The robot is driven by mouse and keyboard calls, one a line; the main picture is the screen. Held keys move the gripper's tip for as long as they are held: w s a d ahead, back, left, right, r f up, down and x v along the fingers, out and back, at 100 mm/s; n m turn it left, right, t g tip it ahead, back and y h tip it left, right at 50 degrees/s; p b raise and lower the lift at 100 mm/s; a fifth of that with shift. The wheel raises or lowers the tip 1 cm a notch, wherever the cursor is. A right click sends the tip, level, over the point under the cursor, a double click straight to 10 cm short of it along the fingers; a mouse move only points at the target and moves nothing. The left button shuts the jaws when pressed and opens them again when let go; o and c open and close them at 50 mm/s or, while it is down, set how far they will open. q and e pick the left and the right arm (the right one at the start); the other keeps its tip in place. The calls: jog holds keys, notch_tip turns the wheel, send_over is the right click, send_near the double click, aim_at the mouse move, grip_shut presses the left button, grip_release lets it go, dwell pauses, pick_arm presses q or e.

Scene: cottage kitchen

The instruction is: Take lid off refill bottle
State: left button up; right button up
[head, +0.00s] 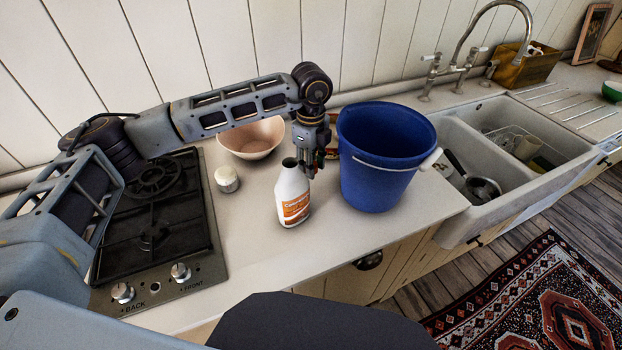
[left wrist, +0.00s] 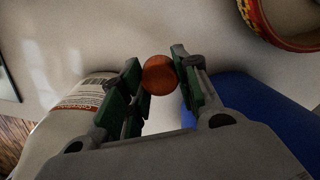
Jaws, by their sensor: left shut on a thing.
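The refill bottle (head: 292,195) is white with an orange label and stands upright on the counter. Its neck shows a dark top with no lid on it. In the left wrist view the bottle (left wrist: 65,120) is at the left, beside the fingers. My left gripper (head: 313,170) points down just right of the bottle's neck, between it and the blue bucket. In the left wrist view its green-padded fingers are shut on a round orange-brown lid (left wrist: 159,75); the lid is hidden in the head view. My right gripper is not in view.
A blue bucket (head: 378,170) stands close right of the gripper. A pale bowl (head: 252,138) is behind, a small white jar (head: 227,179) left, beside the gas hob (head: 155,235). The counter front is clear.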

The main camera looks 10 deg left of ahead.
aim_at(311, 187)
pick_arm(q)
notch_tip(311, 187, down, 2)
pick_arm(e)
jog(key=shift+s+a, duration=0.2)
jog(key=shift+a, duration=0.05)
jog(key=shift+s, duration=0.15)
pick_arm(q)
jog(key=shift+f, duration=2.3)
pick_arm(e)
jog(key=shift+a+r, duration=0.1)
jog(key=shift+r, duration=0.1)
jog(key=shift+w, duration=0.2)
